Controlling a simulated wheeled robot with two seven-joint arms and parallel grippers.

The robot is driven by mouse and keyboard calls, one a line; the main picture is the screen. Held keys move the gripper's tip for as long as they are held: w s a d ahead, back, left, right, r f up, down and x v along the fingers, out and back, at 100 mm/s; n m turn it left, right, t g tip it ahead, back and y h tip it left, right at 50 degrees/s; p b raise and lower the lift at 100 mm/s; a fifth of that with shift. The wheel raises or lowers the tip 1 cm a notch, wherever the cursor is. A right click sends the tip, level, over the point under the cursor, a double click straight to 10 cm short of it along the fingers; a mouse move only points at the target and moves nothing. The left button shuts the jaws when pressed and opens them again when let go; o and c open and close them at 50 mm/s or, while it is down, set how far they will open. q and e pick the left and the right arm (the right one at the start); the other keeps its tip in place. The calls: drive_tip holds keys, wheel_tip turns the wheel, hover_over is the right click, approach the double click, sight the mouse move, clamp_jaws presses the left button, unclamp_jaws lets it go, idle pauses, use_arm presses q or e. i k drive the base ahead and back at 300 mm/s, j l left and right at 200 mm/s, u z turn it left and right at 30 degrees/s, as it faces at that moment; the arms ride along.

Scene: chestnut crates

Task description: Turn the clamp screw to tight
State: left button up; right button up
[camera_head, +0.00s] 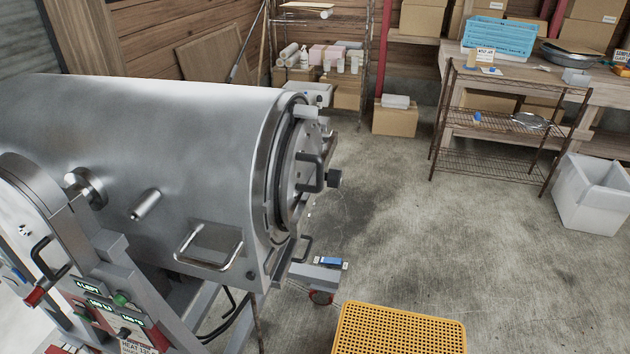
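A large steel drum (150,150) lies on its side across the left half, its round door (298,165) at the right end seen nearly edge-on. A dark bar handle (311,172) stands out from the door. A dark block-like knob (334,178) sticks out beside it and looks like the clamp screw; whether it is tight or loose cannot be told. The door face is mostly turned away from me. Neither of my grippers is in view, and nothing is seen touching the door or the knob.
A yellow perforated crate (400,330) is at the bottom, right of the drum. A control panel (105,305) with green displays is at lower left. A wire rack (500,125), a white bin (592,195) and cardboard boxes (396,122) stand behind. Concrete floor (430,230) is open right of the door.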

sight(333, 178)
drive_tip(key=i+l, duration=0.1)
drive_tip(key=l, duration=0.95)
drive_tip(key=i+l, duration=0.1)
drive_tip(key=l, duration=2.05)
drive_tip(key=i+l, duration=0.15)
drive_tip(key=l, duration=0.9)
drive_tip(key=i+u, duration=0.05)
